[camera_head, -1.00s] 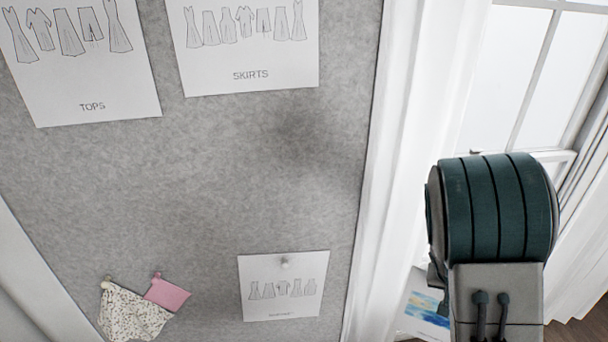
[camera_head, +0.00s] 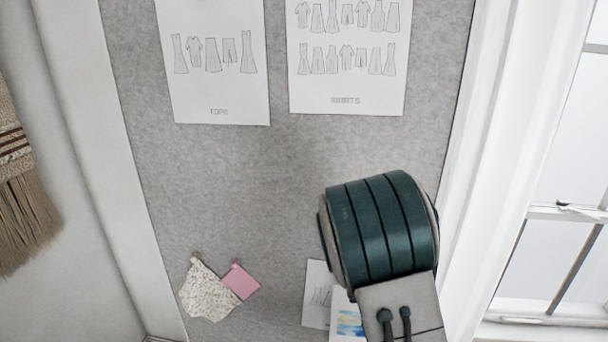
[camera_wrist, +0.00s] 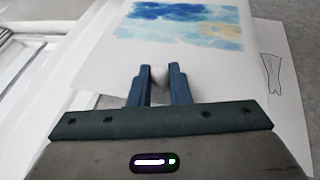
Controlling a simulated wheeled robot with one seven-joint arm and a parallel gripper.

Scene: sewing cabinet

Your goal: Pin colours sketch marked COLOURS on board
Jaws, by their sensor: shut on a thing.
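My gripper (camera_wrist: 158,88) shows in the wrist view with its two blue fingers closed around a small white pin or knob. A white sheet with a blue and yellow watercolour patch (camera_wrist: 190,22) lies just beyond the fingertips, and the pin is over its plain white part. In the head view a part of this sheet (camera_head: 349,322) shows at the lower middle, left of my arm, in front of the board. No word on the sheet can be read. The grey felt board (camera_head: 290,200) has bare space in its middle.
Sheets marked TOPS (camera_head: 215,75) and SKIRTS (camera_head: 350,55) hang high on the board. A smaller sketch (camera_head: 315,295) is partly hidden behind the watercolour sheet. Patterned (camera_head: 208,292) and pink (camera_head: 240,281) fabric swatches hang lower left. A window (camera_head: 565,180) is at right.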

